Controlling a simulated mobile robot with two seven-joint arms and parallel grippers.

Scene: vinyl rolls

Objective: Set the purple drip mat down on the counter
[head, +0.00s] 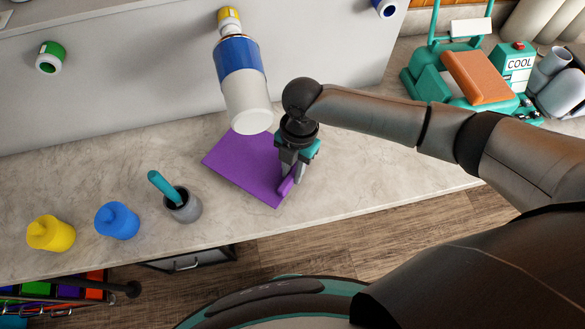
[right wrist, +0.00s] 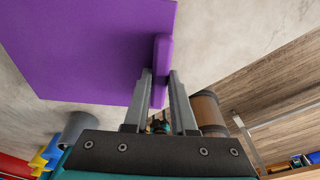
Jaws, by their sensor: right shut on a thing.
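The purple drip mat (head: 240,165) is a flat sheet with a raised purple grip bar along one edge. In the head view it lies over the counter (head: 350,185), close to its front edge. It looks level with the surface, but I cannot tell whether it touches. My right gripper (head: 288,183) is shut on the bar at the mat's right side. In the right wrist view the mat (right wrist: 95,45) spreads out beyond the fingers (right wrist: 160,85), with the bar between them. My left gripper is not in view.
A blue and white bottle (head: 243,90) hangs from the wall just behind the mat. A grey cup (head: 182,205) with a teal-handled tool, a blue jar (head: 117,221) and a yellow jar (head: 50,233) stand to the left. A teal machine (head: 470,75) is at the back right.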

